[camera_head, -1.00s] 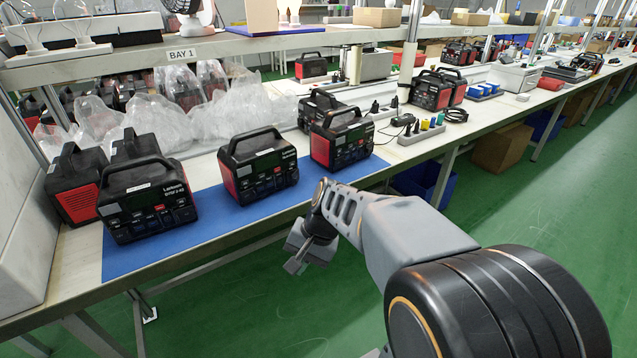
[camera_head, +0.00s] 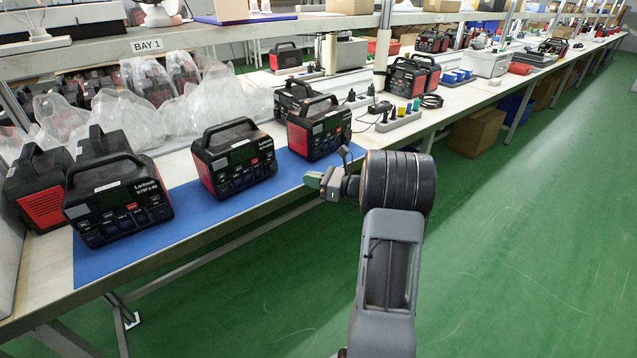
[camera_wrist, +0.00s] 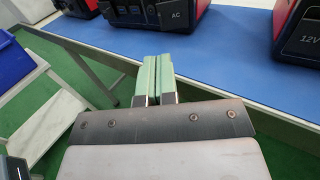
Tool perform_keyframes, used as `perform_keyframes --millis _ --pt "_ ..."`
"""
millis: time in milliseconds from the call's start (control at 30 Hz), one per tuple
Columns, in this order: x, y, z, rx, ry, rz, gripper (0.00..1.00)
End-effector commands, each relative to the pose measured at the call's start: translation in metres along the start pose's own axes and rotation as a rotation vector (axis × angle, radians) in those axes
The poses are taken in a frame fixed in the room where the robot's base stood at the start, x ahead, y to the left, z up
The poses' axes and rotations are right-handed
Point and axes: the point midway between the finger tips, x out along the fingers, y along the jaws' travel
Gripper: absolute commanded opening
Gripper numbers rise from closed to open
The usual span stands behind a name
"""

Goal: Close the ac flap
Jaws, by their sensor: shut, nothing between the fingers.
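Black-and-red power stations stand on the blue mat: a left one (camera_head: 118,198), a middle one (camera_head: 233,158) and a right one (camera_head: 319,127). In the wrist view, a dark panel marked AC (camera_wrist: 176,43) is on the front of one power station, cut off by the top edge. My gripper (camera_head: 313,180) is in front of the table edge, below the right power station. In the wrist view its green fingers (camera_wrist: 163,68) are together and empty, pointing toward the AC panel and apart from it.
The blue mat (camera_wrist: 235,62) has bare room between the power stations. Another power station marked 12V (camera_wrist: 300,35) is at the right of the wrist view. A power strip (camera_head: 400,121) lies behind on the table. The green aisle floor (camera_head: 520,230) is clear.

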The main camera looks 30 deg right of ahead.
Motion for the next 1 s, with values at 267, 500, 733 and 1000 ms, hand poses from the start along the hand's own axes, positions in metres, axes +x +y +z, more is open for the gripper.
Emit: perform_keyframes --millis 267,500,733,1000 --pt "0.052 0.001 -0.001 -0.003 0.001 0.005 0.0" --pt "0.08 0.001 -0.001 -0.002 0.001 0.003 0.0" --pt "0.09 0.001 0.0 -0.001 0.001 0.002 0.0" --pt "0.09 0.001 0.0 -0.001 0.001 0.002 0.0"
